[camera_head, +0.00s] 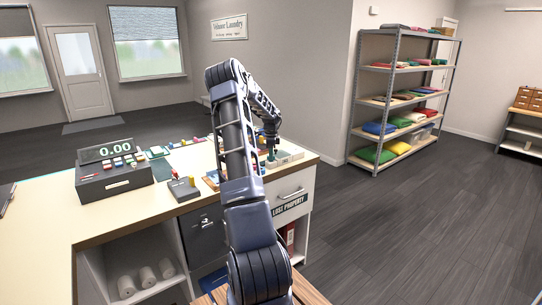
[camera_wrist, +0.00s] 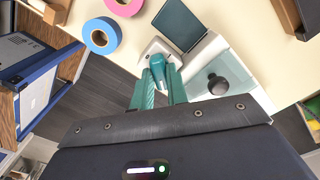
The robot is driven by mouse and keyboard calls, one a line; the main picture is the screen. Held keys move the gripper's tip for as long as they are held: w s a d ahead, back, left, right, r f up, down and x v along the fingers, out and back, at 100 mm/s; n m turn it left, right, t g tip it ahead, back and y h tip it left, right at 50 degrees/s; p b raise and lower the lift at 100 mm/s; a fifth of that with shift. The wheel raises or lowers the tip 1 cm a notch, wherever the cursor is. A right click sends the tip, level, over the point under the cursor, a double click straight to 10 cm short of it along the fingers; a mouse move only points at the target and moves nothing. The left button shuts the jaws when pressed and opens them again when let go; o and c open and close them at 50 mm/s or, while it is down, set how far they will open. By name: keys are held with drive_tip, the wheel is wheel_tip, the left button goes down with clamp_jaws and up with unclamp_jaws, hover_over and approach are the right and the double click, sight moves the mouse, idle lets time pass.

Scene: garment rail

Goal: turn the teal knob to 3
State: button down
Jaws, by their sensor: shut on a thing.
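The teal knob (camera_wrist: 157,66) shows in the wrist view at the near edge of a small pale device (camera_wrist: 160,48), beside a dark flat panel. My gripper (camera_wrist: 159,74) has its two greenish fingers shut on the knob, one on each side. The fingers hide part of the knob, and I cannot read any number or pointer mark around it. In the head view my gripper (camera_head: 271,156) is down at the right part of the counter, by a pale tray-like thing (camera_head: 286,158); the knob is too small to make out there.
In the wrist view a black round knob (camera_wrist: 217,84) stands on a pale box right of the fingers. Blue (camera_wrist: 102,36) and pink (camera_wrist: 124,3) tape rolls lie beyond.

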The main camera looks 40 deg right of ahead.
drive_tip(key=m, duration=0.5)
drive_tip(key=shift+m, duration=2.5)
drive_tip(key=c, duration=1.4)
unclamp_jaws()
wheel_tip(320, 180, up, 11)
drive_tip(key=shift+f, duration=0.1)
